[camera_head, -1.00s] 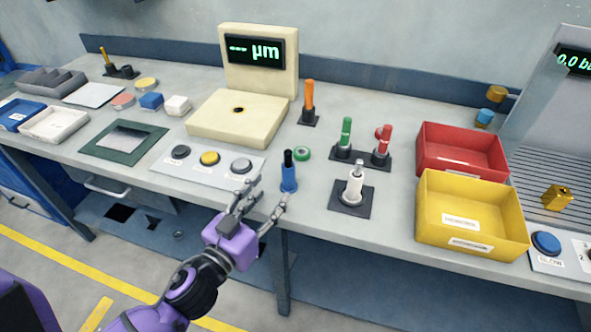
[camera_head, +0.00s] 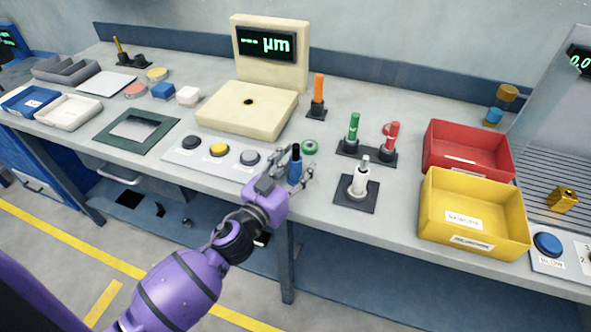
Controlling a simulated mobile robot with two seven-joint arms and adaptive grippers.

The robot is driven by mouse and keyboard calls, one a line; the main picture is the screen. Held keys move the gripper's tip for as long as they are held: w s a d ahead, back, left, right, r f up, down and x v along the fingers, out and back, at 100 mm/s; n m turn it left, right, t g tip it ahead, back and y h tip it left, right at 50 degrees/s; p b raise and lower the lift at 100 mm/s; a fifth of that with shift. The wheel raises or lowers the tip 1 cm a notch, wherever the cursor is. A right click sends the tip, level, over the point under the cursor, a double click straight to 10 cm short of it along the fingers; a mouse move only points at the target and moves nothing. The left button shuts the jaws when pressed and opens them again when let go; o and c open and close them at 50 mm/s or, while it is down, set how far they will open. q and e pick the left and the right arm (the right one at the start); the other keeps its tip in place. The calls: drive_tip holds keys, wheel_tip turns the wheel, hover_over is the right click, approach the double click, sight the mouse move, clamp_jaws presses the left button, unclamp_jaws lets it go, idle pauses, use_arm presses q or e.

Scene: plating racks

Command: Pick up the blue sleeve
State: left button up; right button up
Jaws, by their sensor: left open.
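The blue sleeve (camera_head: 295,171) stands upright at the front of the bench, with a black pin top showing above it. My left gripper (camera_head: 294,174) is open, with its fingers on either side of the sleeve. I cannot tell whether the fingers touch it. The gripper partly hides the sleeve's lower part. My right gripper is not in view.
A white sleeve on a black stand (camera_head: 359,180) is just right of the gripper. A green ring (camera_head: 310,147) lies behind the sleeve. A button panel (camera_head: 215,152) is to the left. Yellow (camera_head: 472,205) and red (camera_head: 465,150) bins are at the right.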

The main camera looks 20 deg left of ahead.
use_arm(q)
drive_tip(key=shift+c, duration=0.3)
clamp_jaws()
